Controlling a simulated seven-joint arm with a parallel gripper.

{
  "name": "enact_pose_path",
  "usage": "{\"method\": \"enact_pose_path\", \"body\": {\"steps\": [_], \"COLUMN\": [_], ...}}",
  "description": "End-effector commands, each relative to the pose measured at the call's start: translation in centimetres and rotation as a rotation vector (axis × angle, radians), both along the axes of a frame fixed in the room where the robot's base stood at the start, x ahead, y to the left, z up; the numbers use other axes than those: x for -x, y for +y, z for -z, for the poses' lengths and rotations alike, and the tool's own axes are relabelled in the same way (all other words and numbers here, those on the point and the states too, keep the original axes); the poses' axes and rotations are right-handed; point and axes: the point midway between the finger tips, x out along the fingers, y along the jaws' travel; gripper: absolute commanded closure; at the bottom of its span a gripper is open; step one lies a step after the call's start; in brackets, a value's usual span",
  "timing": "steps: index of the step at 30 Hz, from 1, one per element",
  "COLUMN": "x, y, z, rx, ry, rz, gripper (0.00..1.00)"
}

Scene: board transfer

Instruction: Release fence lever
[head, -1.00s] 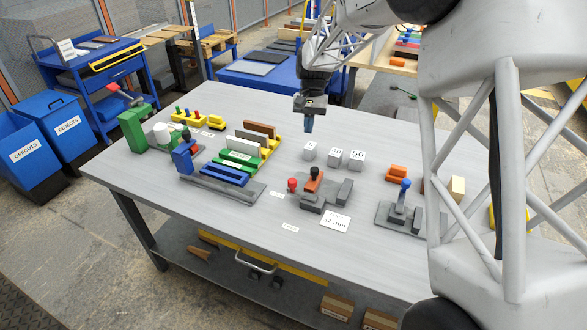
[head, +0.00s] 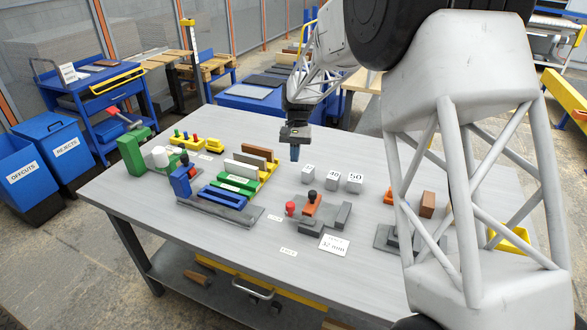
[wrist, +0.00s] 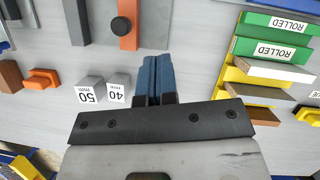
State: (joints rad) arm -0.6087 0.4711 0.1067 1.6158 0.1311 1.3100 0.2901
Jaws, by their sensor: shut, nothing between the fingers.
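The grey fence fixture (head: 322,225) is on the table, right of centre. It carries an orange piece (head: 312,209) with a black knob (head: 312,196), and a red knob (head: 290,209) stands at its left. A card (head: 334,245) reading 32 mm lies in front. In the wrist view, the orange piece (wrist: 129,42) and its black knob (wrist: 121,26) show beyond the fingertips. My gripper (head: 295,153) points down, shut and empty, above the table behind the fixture and clear of it. Its blue fingers (wrist: 157,60) are together. I cannot tell which part is the fence lever.
A yellow rack (head: 268,170) with boards and a grey fixture with a blue bar (head: 222,197) lie left.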

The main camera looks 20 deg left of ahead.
Motion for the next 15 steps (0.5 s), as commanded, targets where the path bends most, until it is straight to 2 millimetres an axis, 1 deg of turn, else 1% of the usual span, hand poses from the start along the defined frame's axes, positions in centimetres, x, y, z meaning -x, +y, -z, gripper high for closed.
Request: {"method": "enact_pose_path", "body": {"steps": [8,15], "x": [1.0,2.3], "y": [-0.3,-0.6], "z": [2.5,5.8], "rx": [0.001,0.001], "ry": [0.002,0.002], "rz": [0.0,0.0], "gripper": [1.0,1.0]}}
